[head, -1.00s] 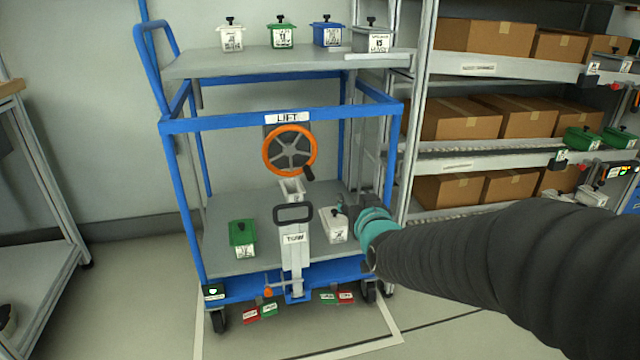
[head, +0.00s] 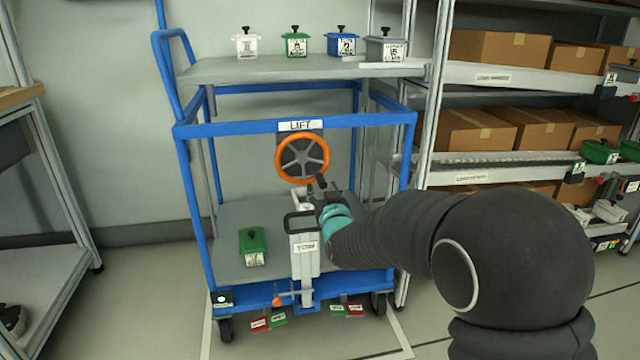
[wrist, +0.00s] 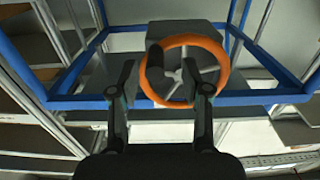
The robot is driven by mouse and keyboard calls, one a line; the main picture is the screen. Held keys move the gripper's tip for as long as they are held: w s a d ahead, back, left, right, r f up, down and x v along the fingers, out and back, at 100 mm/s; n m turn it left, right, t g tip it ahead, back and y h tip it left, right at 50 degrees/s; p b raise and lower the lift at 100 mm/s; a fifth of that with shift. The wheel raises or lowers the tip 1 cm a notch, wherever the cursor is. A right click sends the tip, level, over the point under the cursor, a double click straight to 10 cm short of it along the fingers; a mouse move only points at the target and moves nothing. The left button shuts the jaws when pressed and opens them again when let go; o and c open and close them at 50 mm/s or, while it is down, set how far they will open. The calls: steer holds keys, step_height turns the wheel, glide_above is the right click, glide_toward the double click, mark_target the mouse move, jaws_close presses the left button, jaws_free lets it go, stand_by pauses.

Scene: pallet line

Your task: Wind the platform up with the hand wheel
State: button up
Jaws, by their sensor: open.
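The hand wheel (head: 302,159) is an orange ring with grey spokes, mounted under the LIFT sign (head: 300,126) on the blue cart frame. Its dark crank knob sits at the lower right of the rim, close to my gripper (head: 318,188). In the wrist view the wheel (wrist: 222,68) lies ahead, and its dark knob (wrist: 155,58) shows between the open fingers of my gripper (wrist: 162,80). The fingers appear apart from the knob.
A green pot (head: 252,246) stands on the lower deck (head: 228,222). The tow handle (head: 304,250) rises in front of the cart, near my arm. Shelves with cardboard boxes (head: 500,48) stand at right. A bench (head: 50,220) stands at left, with open floor between.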

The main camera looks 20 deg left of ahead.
mark_target(319, 183)
steer(key=shift+x, duration=2.1)
steer(key=shift+d, duration=0.1)
jaws_close()
